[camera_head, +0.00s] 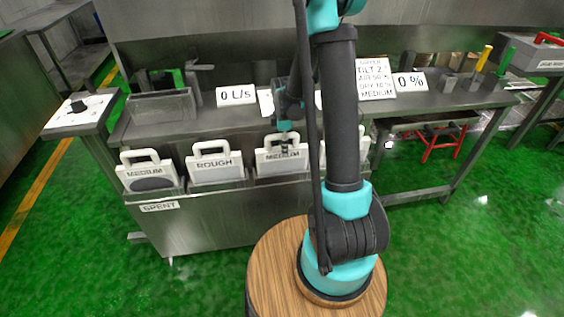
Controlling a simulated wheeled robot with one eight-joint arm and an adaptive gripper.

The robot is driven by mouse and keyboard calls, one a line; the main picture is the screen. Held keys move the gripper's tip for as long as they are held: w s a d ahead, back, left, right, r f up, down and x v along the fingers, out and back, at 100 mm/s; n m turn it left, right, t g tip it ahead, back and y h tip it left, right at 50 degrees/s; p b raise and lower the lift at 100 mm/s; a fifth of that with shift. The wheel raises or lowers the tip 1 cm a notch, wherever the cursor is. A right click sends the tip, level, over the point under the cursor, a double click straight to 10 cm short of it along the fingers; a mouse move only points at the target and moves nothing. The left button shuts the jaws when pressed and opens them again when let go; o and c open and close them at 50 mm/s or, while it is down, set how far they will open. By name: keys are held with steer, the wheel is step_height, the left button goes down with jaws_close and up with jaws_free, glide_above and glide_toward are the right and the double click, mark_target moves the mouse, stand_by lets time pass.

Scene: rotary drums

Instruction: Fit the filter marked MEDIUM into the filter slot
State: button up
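A white filter marked MEDIUM (268,165) stands upright with others along the front of the steel bench. My gripper (285,147) is at its handle and hides part of the handle and upper face. I cannot tell whether the fingers are around the handle or only in front of it. Another filter marked MEDIUM (150,173), with a dark patch on its face, stands at the far left above a SPENT label (160,207). I cannot make out which opening is the filter slot.
A filter marked ROUGH (214,167) stands between the two MEDIUM ones. Another filter (362,148) is partly hidden behind my arm. Signs reading 0 L/s (236,96) and 0 % (410,83) stand on the bench. A dial box (80,112) is at left. Green floor lies clear in front.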

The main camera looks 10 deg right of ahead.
steer(key=shift+f, duration=0.95)
jaws_close()
